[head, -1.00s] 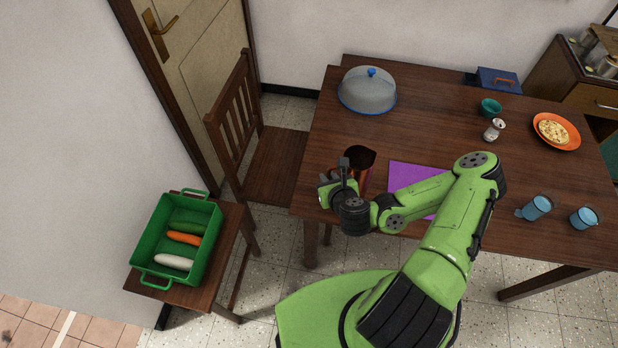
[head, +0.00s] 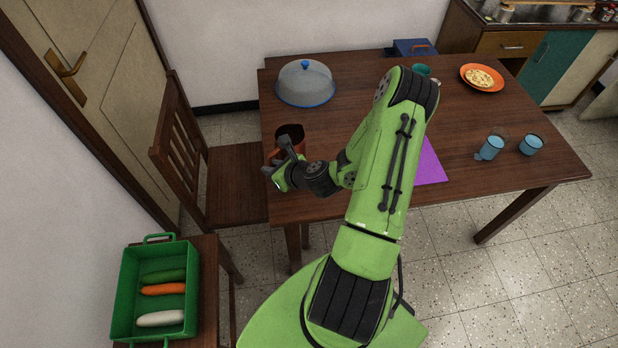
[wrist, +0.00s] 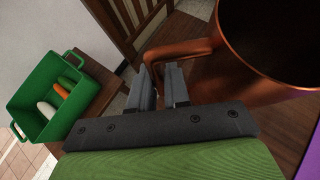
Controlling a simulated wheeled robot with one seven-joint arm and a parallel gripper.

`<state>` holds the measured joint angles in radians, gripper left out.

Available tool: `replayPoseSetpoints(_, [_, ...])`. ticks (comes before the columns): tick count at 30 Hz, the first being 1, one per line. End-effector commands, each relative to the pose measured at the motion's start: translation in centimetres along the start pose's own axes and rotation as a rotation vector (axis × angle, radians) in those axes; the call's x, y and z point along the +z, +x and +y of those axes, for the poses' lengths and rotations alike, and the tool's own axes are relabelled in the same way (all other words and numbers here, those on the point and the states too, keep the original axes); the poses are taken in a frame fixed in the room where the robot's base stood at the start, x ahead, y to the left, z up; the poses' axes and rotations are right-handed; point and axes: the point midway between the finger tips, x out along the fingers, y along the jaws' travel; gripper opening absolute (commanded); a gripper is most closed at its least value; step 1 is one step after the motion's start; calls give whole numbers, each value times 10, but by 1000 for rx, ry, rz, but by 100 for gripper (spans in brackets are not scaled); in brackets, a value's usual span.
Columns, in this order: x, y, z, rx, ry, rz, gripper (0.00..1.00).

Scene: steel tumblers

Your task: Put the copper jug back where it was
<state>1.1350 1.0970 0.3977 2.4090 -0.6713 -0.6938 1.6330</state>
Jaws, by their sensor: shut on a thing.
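The copper jug (head: 290,133) is at the left part of the dark wooden table, upright, its dark open mouth facing up. In the wrist view the jug (wrist: 262,72) fills the upper right, with its handle (wrist: 178,50) pointing left toward my gripper. My gripper (head: 284,168) is at the jug's near side. In the wrist view my gripper (wrist: 167,85) is shut on the jug's handle. My gripper and arm hide the jug's lower part in the head view, so I cannot tell whether its base touches the table.
A purple mat (head: 430,166) lies right of my arm. A grey dome with a blue rim (head: 305,84) stands behind the jug. Blue cups (head: 531,145) and an orange plate (head: 483,88) are at the right. A chair (head: 232,182) and a green tray (head: 122,299) of vegetables are left.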

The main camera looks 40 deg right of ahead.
Motion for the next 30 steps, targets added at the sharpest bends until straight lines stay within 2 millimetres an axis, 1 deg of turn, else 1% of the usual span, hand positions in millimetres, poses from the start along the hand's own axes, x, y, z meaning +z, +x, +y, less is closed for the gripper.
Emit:
replayPoseSetpoints(1, [-2,-4,-14,-9,-7,-2,0])
replayPoseSetpoints(5, [-3,-23,-44,-7,-17,-2,0])
replayPoseSetpoints(7, [-3,-36,-60,-7,-23,-1,0])
replayPoseSetpoints(9, [-2,-48,-71,-3,-28,0,0])
replayPoseSetpoints(12, [0,-62,-81,1,-33,2,0])
replayPoseSetpoints(14, [-2,-65,-83,4,-33,4,0])
replayPoseSetpoints(16, [-11,-60,-83,8,-30,6,0])
replayPoseSetpoints(18, [-26,-50,-82,11,-28,6,0])
replayPoseSetpoints(21, [-43,-38,-82,10,-28,5,0])
replayPoseSetpoints(26, [-57,-28,-82,8,-31,4,0])
replayPoseSetpoints(30, [-78,-14,-81,9,-29,5,0])
